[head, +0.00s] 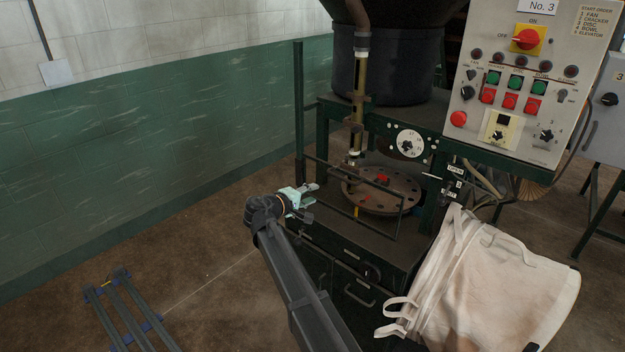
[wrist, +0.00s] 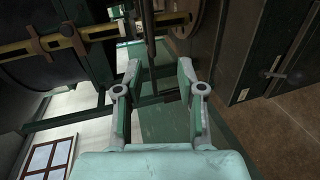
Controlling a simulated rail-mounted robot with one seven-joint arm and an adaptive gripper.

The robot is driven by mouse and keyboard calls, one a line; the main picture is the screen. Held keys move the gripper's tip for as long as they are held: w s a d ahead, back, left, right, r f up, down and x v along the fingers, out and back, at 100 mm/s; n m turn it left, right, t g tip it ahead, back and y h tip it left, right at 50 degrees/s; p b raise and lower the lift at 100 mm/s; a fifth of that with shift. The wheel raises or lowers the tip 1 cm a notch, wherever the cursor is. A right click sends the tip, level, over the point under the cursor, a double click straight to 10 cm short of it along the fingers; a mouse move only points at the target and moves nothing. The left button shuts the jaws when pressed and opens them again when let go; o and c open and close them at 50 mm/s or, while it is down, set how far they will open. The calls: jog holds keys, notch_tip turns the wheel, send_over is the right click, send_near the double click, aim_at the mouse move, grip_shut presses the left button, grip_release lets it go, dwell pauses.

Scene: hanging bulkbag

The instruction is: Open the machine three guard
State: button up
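Machine three (head: 395,124) stands in the middle of the head view, with a dark green frame and a "No. 3" control panel (head: 520,75). Its guard (head: 402,214) is a thin dark bar frame standing in front of the round rusty disc (head: 378,204). My gripper (head: 313,188) is at the left end of the guard, close to its bars; I cannot tell if it touches. In the wrist view my gripper (wrist: 160,82) has its two fingers spread apart, with thin dark bars showing beyond and between them. Nothing is clearly held.
A white bulk bag (head: 490,285) hangs at the machine's front right. A dark green post (head: 299,110) rises left of the machine. Blue-grey rails (head: 125,315) lie on the floor at lower left. The floor (head: 215,265) between wall and machine is clear.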

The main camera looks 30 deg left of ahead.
jog(key=p, duration=0.5)
send_near(342, 178)
jog(key=shift+n+t, duration=0.3)
jog(key=x, duration=0.8)
jog(key=shift+w+a+f, duration=0.2)
jog(key=shift+w+f, duration=0.15)
jog(key=shift+f, duration=0.05)
jog(key=shift+x, duration=0.95)
jog(key=shift+d+f, duration=0.1)
grip_shut()
